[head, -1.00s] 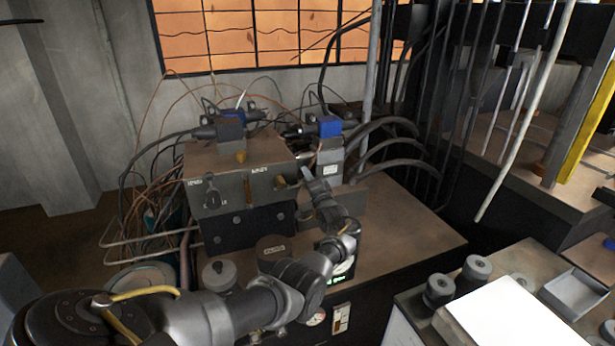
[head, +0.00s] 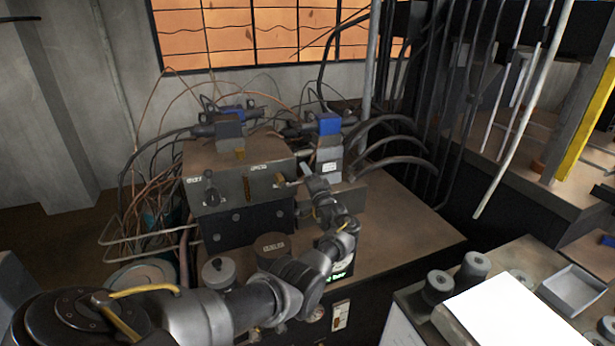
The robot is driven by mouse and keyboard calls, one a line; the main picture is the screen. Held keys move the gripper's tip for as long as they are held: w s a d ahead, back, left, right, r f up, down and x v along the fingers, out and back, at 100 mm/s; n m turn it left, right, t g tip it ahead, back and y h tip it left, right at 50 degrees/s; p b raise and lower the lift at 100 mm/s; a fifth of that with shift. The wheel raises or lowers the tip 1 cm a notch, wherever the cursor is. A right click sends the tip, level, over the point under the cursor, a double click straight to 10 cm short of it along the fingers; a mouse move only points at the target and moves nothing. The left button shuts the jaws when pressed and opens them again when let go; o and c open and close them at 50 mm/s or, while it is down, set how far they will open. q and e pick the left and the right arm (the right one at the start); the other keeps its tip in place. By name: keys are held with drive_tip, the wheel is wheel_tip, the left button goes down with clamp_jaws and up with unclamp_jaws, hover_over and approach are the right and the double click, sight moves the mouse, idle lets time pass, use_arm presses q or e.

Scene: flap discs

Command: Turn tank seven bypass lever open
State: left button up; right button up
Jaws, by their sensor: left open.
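A grey-brown valve box (head: 222,212) stands on the bench, with small levers and white labels on its front face. A dark lever (head: 210,188) is at the left of the face and a thin brass-coloured one (head: 247,187) is near the middle. A brass-coloured part (head: 280,180) shows at the right end, close to my gripper. The labels are too blurred for me to tell which is tank seven's bypass. My left gripper (head: 306,170) is open at the box's right end, pointing up and away. I cannot tell whether it touches anything. My right gripper is not in view.
Blue-capped valves (head: 330,124) and thick black hoses (head: 385,135) stand behind and right of my gripper. A round dark cap (head: 271,246) and a grey knob (head: 219,272) sit in front of the box. The bench top (head: 405,235) is clear to the right.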

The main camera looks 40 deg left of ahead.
use_arm(q)
drive_tip(key=v, duration=0.7)
drive_tip(key=shift+d, duration=0.25)
drive_tip(key=shift+s+f, duration=0.1)
drive_tip(key=shift+s, duration=0.05)
